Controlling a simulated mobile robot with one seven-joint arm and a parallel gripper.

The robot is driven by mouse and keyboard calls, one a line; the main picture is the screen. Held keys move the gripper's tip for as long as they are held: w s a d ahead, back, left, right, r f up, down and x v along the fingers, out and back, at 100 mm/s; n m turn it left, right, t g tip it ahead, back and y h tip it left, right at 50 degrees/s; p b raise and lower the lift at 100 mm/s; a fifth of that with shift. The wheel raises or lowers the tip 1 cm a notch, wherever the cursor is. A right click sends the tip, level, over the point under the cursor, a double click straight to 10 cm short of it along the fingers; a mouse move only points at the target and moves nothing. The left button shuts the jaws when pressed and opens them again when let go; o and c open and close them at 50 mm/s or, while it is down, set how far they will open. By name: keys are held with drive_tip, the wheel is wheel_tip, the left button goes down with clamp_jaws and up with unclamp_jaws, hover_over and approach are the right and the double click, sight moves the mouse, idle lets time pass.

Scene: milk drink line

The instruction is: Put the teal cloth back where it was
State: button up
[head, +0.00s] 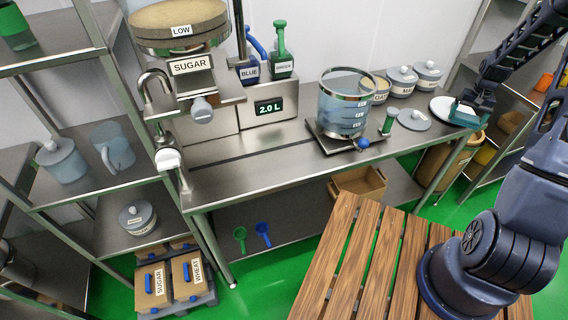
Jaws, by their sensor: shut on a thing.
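The teal cloth (463,113) shows as a small dark teal patch at the right end of the steel counter. It is over the right part of a round white plate (443,108). My gripper (472,106) is shut on the cloth, pointing down over the plate's right side. The fingertips are small and partly hidden by the cloth and wrist. I cannot tell whether the cloth touches the plate or hangs just above it.
A grey lid (413,120) and a green-handled tool (388,122) lie left of the plate. A clear measuring vessel (345,105) stands farther left. Labelled lidded pots (402,80) stand behind. A wooden slatted table (375,250) is in front. A cardboard box (357,184) sits below the counter.

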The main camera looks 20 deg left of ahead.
drive_tip(key=s+a+r+m, duration=0.2)
drive_tip(key=s+a+r, duration=0.3)
drive_tip(key=a+r, duration=0.45)
wheel_tip(320, 180, up, 7)
drive_tip(key=m, duration=0.2)
hover_over(400, 136)
drive_tip(key=shift+m, duration=0.3)
wheel_tip(400, 136, down, 20)
drive_tip(key=shift+s+f, duration=0.1)
drive_tip(key=o, duration=0.6)
